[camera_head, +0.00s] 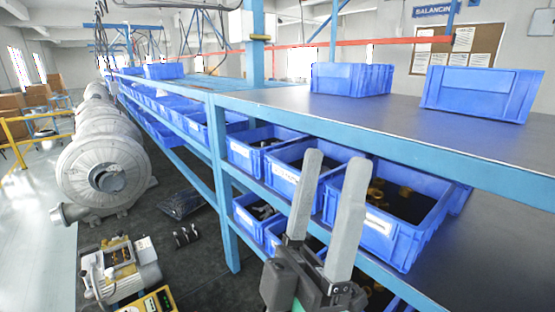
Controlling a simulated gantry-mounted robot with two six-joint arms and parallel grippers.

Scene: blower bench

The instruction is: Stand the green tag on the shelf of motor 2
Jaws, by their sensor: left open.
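My left gripper (336,157) rises from the bottom centre, its two grey fingers pointing up and apart, with nothing between them. It is in front of the blue bins on the lower shelf. A small cream and brass-coloured motor (122,272) stands on the dark floor mat at the lower left, well to the left of the gripper. I cannot read any number on it, so I cannot tell which motor is motor 2. I cannot make out the green tag. My right gripper is not in view.
A blue-framed rack (222,190) holds several blue bins (395,212) below its dark top (400,112). Large grey blowers (103,172) line the left. A yellow device (158,301) is at the bottom edge. Dark cylindrical parts (186,236) and a dark bag (181,203) lie on the mat.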

